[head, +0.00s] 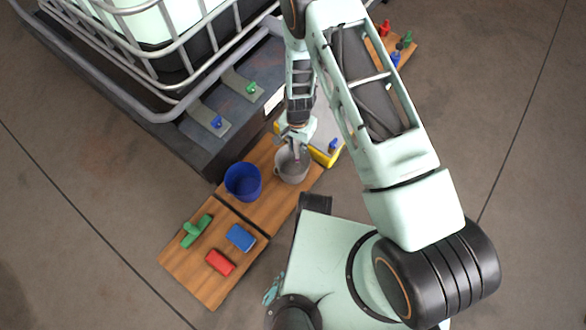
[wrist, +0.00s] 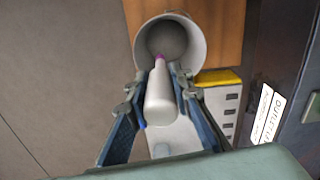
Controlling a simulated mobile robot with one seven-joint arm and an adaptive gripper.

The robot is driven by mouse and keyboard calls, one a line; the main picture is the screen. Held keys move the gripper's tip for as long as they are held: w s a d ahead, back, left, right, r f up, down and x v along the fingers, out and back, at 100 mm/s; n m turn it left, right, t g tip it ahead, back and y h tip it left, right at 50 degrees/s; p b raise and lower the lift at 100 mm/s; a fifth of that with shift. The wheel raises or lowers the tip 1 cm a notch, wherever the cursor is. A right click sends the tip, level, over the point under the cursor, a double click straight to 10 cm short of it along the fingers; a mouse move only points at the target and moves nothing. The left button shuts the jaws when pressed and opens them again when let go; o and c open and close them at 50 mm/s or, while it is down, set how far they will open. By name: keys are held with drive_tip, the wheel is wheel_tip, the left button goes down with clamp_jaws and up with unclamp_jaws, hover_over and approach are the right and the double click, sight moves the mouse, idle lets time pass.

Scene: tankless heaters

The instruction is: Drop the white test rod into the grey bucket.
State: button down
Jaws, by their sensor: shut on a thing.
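The white test rod (wrist: 160,98) is between the fingers of my gripper (wrist: 160,80) in the wrist view. My gripper is shut on it. The rod has a purple tip that overlaps the opening of the grey bucket (wrist: 141,40) in that view. In the head view the grey bucket (head: 292,168) stands on a wooden board, and my gripper (head: 296,146) is over its far rim. The rod is mostly hidden there by my gripper. I cannot tell how far the rod tip is above or inside the bucket.
A blue bucket (head: 243,182) stands just left of the grey one. A second board (head: 187,268) holds a green piece (head: 196,231), a blue block (head: 241,238) and a red block (head: 220,262). A yellow-edged box (head: 326,157) is right of the grey bucket. A caged tank (head: 160,50) stands behind.

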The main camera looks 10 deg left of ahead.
drive_tip(key=shift+f+b, duration=1.75)
drive_tip(key=shift+f, duration=1.15)
drive_tip(key=c, duration=1.6)
unclamp_jaws()
drive_tip(key=shift+r, duration=0.1)
wheel_tip(320, 180, up, 12)
